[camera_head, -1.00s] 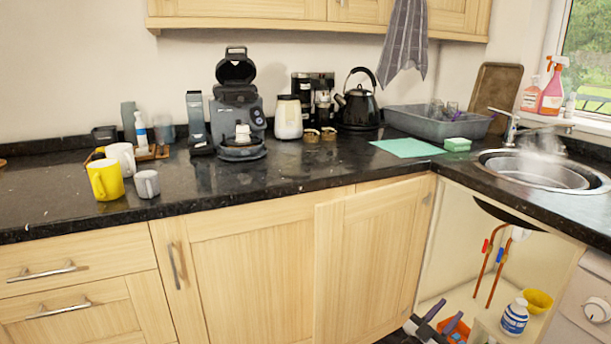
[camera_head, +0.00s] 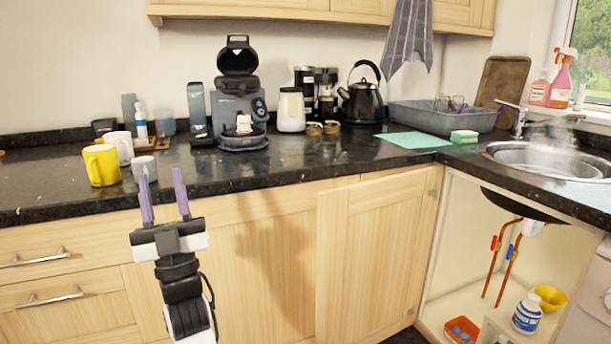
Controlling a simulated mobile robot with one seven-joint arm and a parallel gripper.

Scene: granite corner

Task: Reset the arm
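My gripper (camera_head: 164,196) is in the lower left of the head view, with its two purple fingers pointing up and spread apart. Nothing is between the fingers. It is in front of the counter's front edge and the drawers, and the fingertips overlap the edge just below the grey mug (camera_head: 144,167). My wrist and forearm run down to the bottom of the picture.
A yellow mug (camera_head: 101,165) and a white mug (camera_head: 121,147) stand on the black counter (camera_head: 240,180). A coffee machine (camera_head: 240,100) and kettle (camera_head: 362,102) stand behind. A cupboard door (camera_head: 368,255) stands open beside the under-sink space, which holds a white bottle (camera_head: 526,313).

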